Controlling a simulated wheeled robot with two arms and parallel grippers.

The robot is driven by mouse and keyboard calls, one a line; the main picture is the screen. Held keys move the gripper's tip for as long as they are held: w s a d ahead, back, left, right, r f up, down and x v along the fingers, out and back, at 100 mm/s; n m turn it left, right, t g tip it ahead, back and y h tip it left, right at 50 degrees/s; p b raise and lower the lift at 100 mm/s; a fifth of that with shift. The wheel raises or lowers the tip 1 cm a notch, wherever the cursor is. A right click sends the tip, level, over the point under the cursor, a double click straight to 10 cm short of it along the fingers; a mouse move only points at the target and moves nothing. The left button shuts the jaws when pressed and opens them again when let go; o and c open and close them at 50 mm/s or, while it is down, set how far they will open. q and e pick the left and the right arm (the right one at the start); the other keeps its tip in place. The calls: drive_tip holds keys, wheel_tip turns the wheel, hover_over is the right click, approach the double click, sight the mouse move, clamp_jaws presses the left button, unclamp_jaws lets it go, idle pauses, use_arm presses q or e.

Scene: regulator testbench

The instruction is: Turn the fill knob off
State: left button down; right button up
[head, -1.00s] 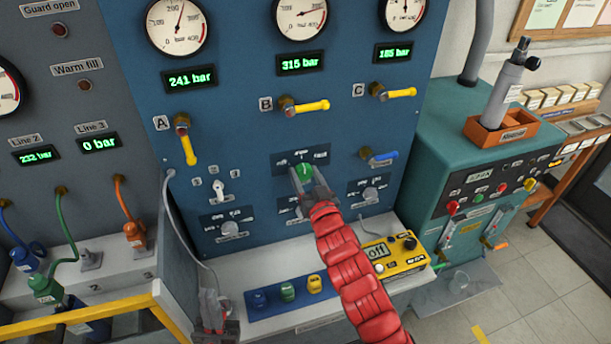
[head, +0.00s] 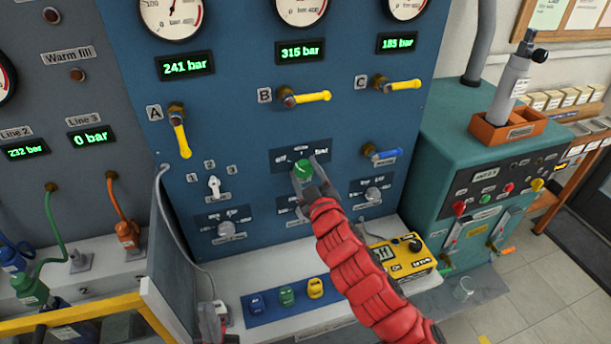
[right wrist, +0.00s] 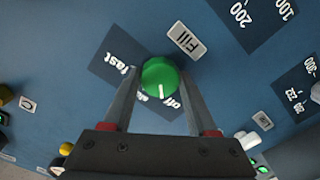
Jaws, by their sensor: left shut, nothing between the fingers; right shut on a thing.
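The fill knob (head: 303,170) is round and green, on the blue panel below gauge B. In the right wrist view the knob (right wrist: 160,77) has a white pointer line that points down, towards the side of the "off" label (right wrist: 173,103). The "fast" label (right wrist: 121,62) is up to its left. My right gripper (head: 308,177) is shut on the knob, with a finger on each side; its fingers also show in the right wrist view (right wrist: 160,90). My left gripper (head: 212,322) is shut and empty low in the head view, partly cut off.
Yellow levers (head: 305,97) and a blue lever (head: 383,154) stick out above and right of the knob. A small white selector (head: 214,186) is to its left.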

drive_tip(key=shift+n, duration=1.3)
drive_tip(key=o, duration=1.4)
drive_tip(key=shift+s, duration=0.1)
